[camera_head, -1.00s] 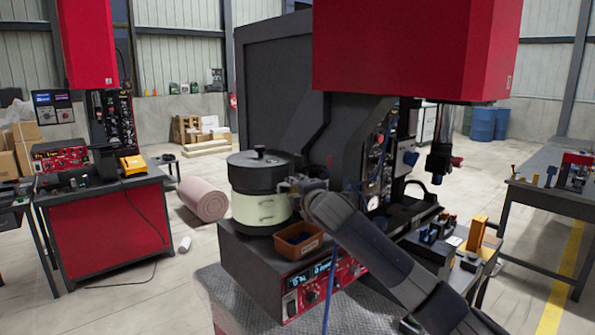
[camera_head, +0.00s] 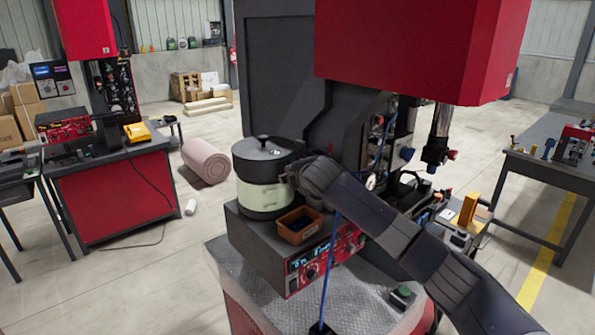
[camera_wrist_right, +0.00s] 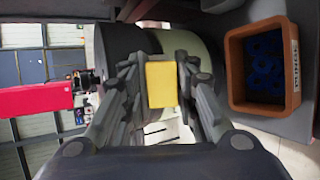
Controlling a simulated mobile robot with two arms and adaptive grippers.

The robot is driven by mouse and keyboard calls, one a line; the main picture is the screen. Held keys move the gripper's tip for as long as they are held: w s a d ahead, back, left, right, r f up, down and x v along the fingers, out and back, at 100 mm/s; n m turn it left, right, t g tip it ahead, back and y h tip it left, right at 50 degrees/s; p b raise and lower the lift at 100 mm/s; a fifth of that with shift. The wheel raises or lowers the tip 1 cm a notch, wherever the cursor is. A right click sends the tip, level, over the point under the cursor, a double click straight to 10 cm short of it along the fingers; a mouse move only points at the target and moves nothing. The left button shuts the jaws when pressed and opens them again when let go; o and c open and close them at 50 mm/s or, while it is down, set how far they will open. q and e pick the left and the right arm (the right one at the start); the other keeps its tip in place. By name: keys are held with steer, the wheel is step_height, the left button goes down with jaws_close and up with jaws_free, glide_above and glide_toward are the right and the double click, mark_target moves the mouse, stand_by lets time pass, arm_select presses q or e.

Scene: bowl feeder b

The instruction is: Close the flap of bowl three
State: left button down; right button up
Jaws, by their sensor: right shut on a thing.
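A round bowl (camera_head: 262,195) with a pale green band stands on a control unit with a red front. Its dark lid (camera_head: 262,160) with a black knob lies flat on top. In the right wrist view the dark lid (camera_wrist_right: 118,42) and pale band (camera_wrist_right: 190,48) lie just beyond the fingers. My right gripper (camera_wrist_right: 163,84) is at the right side of the bowl, its fingers closed on a yellow rectangular piece (camera_wrist_right: 162,84). How this piece joins the bowl is hidden, and no separate flap can be made out. No number shows on the bowl. My left gripper is not in view.
An orange bin (camera_head: 300,226) with dark blue contents sits right of the bowl, close to my right gripper; it also shows in the wrist view (camera_wrist_right: 236,72). A big red housing (camera_head: 410,50) overhangs behind.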

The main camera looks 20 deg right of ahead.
steer(key=shift+s+f, duration=0.1)
steer(key=shift+f, duration=0.45)
steer(key=o, duration=1)
steer(key=shift+r, duration=0.2)
